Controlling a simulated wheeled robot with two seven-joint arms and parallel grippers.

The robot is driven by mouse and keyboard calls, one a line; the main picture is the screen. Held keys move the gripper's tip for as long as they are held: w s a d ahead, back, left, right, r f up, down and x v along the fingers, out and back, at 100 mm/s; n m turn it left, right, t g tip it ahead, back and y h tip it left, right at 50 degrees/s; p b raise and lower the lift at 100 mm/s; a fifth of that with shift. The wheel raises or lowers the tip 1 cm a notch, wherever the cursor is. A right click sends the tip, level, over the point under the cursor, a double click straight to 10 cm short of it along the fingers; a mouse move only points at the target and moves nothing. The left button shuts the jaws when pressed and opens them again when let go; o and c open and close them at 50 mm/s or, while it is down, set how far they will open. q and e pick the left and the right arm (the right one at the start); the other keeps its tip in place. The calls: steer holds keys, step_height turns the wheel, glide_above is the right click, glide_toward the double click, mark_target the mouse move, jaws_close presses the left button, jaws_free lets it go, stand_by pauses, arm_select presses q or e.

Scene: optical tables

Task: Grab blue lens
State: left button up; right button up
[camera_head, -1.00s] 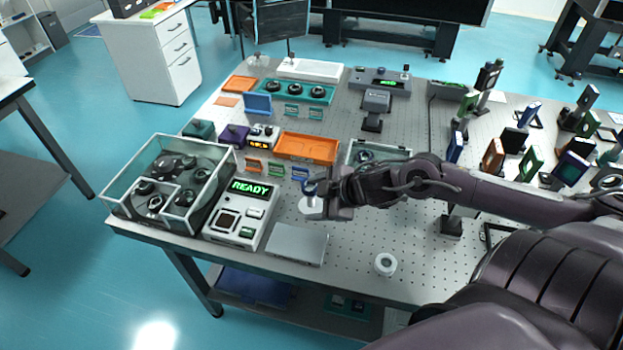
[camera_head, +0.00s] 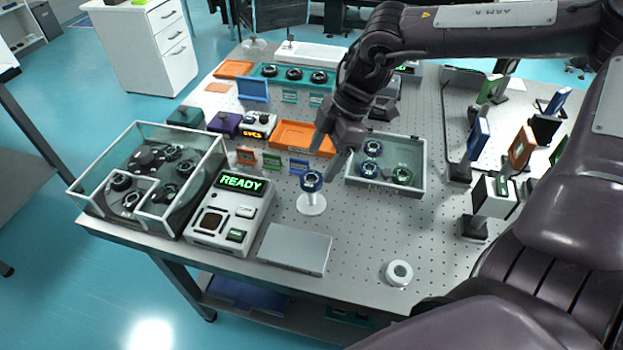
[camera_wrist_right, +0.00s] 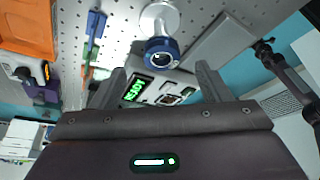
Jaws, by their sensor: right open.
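A blue lens (camera_head: 311,181) stands upright on a round white stand (camera_head: 311,204) in the head view. It also shows in the wrist view (camera_wrist_right: 162,54), ahead of the fingertips and roughly centred between them. My left gripper is out of view.
A device reading READY (camera_head: 240,183) and a glass-walled case (camera_head: 75,190) stand to the left. A flat grey box (camera_head: 294,249) lies in front, with a white ring (camera_head: 399,272) to its right. An orange tray (camera_head: 302,137) is behind. Upright optics crowd the right side.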

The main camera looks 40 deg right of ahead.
mark_target(310, 178)
steer(key=x, duration=0.2)
steer(key=p+x, duration=0.1)
steer(key=x, duration=0.1)
steer(key=shift+a+f, duration=0.25)
steer(key=shift+a, duration=0.2)
steer(key=c, duration=1.1)
